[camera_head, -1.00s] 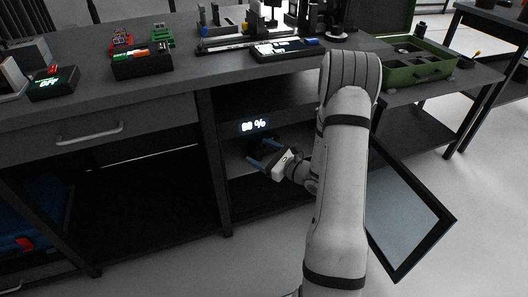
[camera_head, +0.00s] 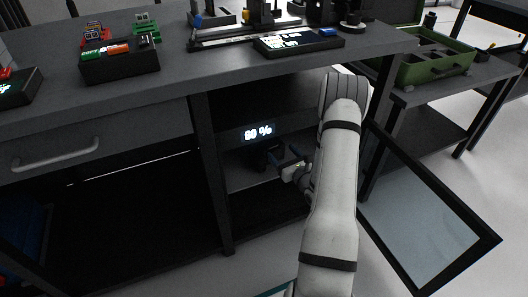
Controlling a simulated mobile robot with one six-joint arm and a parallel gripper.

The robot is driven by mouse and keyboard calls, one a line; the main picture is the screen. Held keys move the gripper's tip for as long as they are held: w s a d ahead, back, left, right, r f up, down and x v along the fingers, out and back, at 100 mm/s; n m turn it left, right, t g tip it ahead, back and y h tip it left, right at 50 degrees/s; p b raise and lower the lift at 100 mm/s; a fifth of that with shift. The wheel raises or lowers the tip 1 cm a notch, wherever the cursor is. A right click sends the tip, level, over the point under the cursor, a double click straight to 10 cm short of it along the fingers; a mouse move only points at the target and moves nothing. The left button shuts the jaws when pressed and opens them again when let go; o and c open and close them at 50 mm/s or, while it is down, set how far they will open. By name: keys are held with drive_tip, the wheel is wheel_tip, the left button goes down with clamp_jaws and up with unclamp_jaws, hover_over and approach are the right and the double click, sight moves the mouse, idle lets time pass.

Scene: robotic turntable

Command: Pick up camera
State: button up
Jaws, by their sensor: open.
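A small dark object, which may be the camera (camera_head: 264,157), stands on the cabinet shelf just beyond and beside the fingertips. It is dim, and I cannot tell whether it lies between the fingers. My arm comes in from the lower right and covers the right part of the cabinet.
A lit percent display (camera_head: 257,132) sits above the shelf. The glass cabinet door (camera_head: 425,222) stands open at right. The workbench top (camera_head: 205,78) overhangs the opening. A green case (camera_head: 432,70) sits on the right table. A drawer handle (camera_head: 55,150) sticks out at left.

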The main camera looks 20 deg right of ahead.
sight(274, 146)
drive_tip(key=w+b, duration=0.1)
drive_tip(key=w, duration=0.2)
drive_tip(key=w+a, duration=0.1)
drive_tip(key=w, duration=0.2)
drive_tip(key=shift+w+a+b, duration=0.2)
drive_tip(key=shift+b, duration=0.2)
drive_tip(key=shift+c, duration=0.4)
clamp_jaws()
